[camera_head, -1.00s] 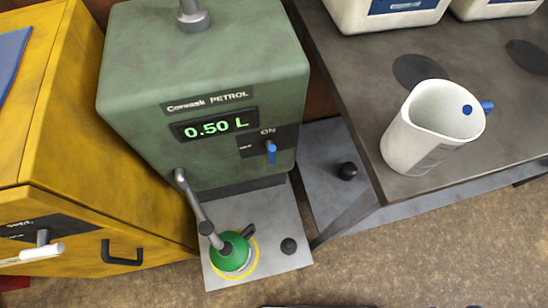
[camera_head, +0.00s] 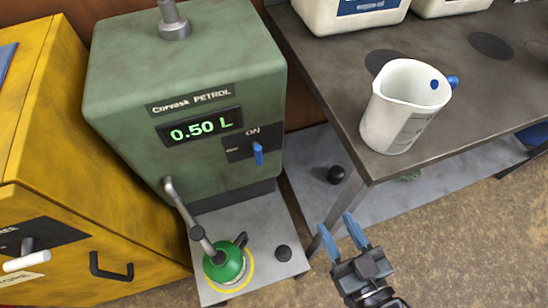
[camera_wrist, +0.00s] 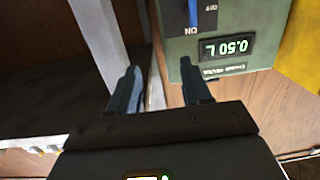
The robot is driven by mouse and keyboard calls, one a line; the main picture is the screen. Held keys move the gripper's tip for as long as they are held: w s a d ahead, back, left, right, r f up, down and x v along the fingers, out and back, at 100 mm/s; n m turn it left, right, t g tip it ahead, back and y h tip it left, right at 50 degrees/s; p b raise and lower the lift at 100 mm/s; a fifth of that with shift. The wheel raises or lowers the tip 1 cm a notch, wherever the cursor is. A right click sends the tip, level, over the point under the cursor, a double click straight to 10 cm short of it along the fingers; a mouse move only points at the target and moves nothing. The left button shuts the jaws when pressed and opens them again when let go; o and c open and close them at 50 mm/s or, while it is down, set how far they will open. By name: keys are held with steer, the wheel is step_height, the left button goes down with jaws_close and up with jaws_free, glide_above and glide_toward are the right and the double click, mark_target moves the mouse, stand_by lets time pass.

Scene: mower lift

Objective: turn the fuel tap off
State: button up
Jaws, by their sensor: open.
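The green petrol dispenser (camera_head: 187,100) stands at the centre left and its display reads 0.50 L. The fuel tap (camera_head: 258,153), a small blue lever, hangs downward on a dark plate below the ON label. The tap also shows near the top of the upside-down wrist view (camera_wrist: 194,12). My gripper (camera_head: 338,234) is open and empty, below and to the right of the tap and apart from it. Its two fingers also show in the wrist view (camera_wrist: 162,88). A green can (camera_head: 225,262) stands under the nozzle within a yellow ring.
A grey table (camera_head: 470,95) stands at the right with a white jug (camera_head: 393,115) near its left edge and white containers (camera_head: 345,15) behind. A yellow cabinet (camera_head: 70,180) stands at the left. Open floor lies in front.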

mark_target(261, 156)
steer(key=shift+w+a+f+n+y+b, duration=0.2)
steer(key=shift+w+a+f+y, duration=0.3)
steer(key=shift+w+a, duration=2.3)
steer(key=shift+w+a+f+n+y+b, duration=0.1)
steer(key=shift+w+a+f+n+y, duration=0.35)
steer(key=shift+w+a, duration=2.3)
steer(key=shift+w+a+f+n+y+b, duration=0.15)
steer(key=shift+w+a+f+y, duration=0.35)
steer(key=shift+w+a, duration=2.3)
steer(key=shift+w+d, duration=1.2)
jaws_close()
